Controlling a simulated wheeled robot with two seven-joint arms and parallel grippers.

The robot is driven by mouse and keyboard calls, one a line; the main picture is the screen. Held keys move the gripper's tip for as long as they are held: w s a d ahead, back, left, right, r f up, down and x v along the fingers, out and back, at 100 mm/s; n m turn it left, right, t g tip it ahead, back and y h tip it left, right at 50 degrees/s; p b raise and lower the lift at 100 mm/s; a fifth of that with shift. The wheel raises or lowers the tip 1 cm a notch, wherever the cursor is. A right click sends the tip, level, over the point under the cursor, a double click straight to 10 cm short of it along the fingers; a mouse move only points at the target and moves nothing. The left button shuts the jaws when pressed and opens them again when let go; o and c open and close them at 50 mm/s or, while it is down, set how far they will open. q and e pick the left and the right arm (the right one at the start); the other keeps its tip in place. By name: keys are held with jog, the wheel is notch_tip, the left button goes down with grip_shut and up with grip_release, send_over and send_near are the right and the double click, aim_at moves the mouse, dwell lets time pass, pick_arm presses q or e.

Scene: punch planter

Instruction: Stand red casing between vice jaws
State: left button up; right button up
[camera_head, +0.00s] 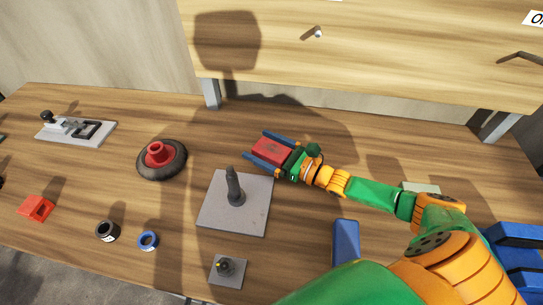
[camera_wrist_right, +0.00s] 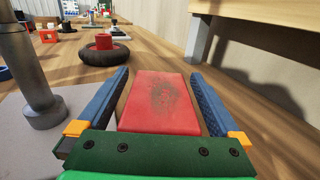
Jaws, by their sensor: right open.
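The red casing (camera_head: 272,151), a flat red block with a dark smudge on its top, lies between the fingers of my right gripper (camera_head: 258,147) near the back of the bench. In the right wrist view the casing (camera_wrist_right: 160,103) fills most of the space between the blue fingers (camera_wrist_right: 158,73). The fingers are open, with narrow gaps showing beside it. A grey device with a black frame and black knob (camera_head: 75,130) at the far left looks like the vice; its jaws are too small to make out. My left gripper is out of view.
A grey plate with an upright post (camera_head: 235,187) stands close to my right gripper. A black wheel with a red hub (camera_head: 161,160) lies to its left. A red notched block (camera_head: 36,208), a black ring (camera_head: 107,231) and a blue ring (camera_head: 148,240) lie toward the front left.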

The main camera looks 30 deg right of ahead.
jog(key=shift+w+a, duration=0.2)
jog(key=shift+w, duration=0.15)
grip_shut()
jog(key=shift+r, duration=0.1)
notch_tip(320, 180, up, 3)
jog(key=shift+r, duration=0.15)
jog(key=s+a+r+p, duration=0.3)
jog(key=s+a+r, duration=0.2)
jog(key=s+r, duration=0.4)
jog(key=s, duration=0.4)
jog(key=shift+r, duration=0.3)
